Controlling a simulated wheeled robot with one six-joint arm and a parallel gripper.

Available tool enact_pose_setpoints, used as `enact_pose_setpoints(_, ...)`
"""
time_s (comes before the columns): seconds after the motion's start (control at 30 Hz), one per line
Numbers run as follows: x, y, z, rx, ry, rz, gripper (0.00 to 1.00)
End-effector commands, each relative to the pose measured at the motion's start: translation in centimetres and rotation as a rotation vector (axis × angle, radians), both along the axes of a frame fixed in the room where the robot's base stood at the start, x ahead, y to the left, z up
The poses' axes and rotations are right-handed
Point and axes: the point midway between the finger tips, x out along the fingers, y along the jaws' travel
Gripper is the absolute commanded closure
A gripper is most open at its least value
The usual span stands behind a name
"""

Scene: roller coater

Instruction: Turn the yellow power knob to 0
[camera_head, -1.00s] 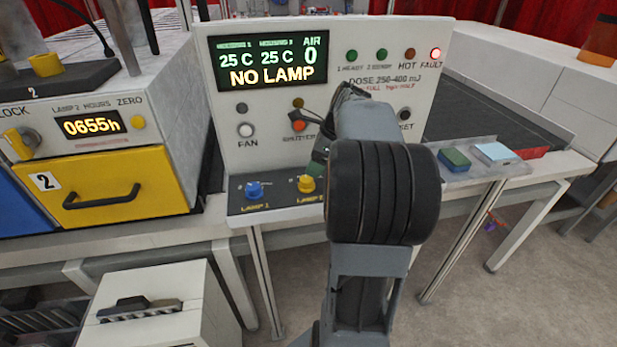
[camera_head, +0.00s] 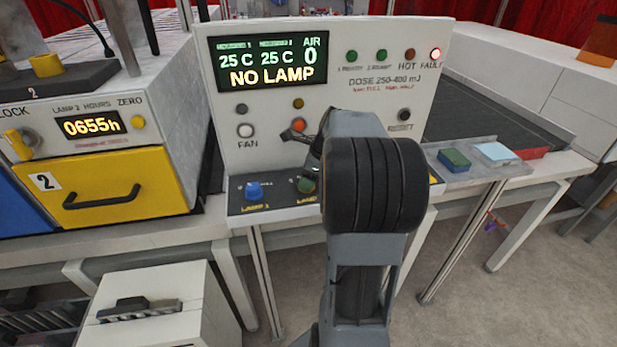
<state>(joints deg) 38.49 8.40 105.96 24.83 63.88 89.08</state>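The sloped ledge of the control panel (camera_head: 275,200) carries a blue knob (camera_head: 254,191) over a yellow "LAMP 1" label. My own arm hides much of the gripper and the ledge further right. Whether the fingers are open or shut does not show.
The panel display (camera_head: 268,62) reads NO LAMP, and the red FAULT light (camera_head: 435,54) is lit. A white FAN button (camera_head: 246,130) and an orange knob (camera_head: 299,125) sit above the ledge. A yellow drawer (camera_head: 120,180) stands left. A grey tray (camera_head: 465,170) holds two small blocks.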

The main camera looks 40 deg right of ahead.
Motion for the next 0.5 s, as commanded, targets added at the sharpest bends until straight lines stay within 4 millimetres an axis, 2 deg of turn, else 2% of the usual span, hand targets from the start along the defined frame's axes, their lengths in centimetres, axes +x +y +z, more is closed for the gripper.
enact_pose_setpoints(0.03, 0.0, 0.0, 0.01, 0.0, 0.0, 0.0, 0.52)
enact_pose_setpoints(0.33, -0.01, 0.01, 0.02, 0.0, 0.0, 0.0, 0.81)
enact_pose_setpoints(0.5, -0.01, -0.07, 0.05, 0.0, 0.001, 0.009, 0.82)
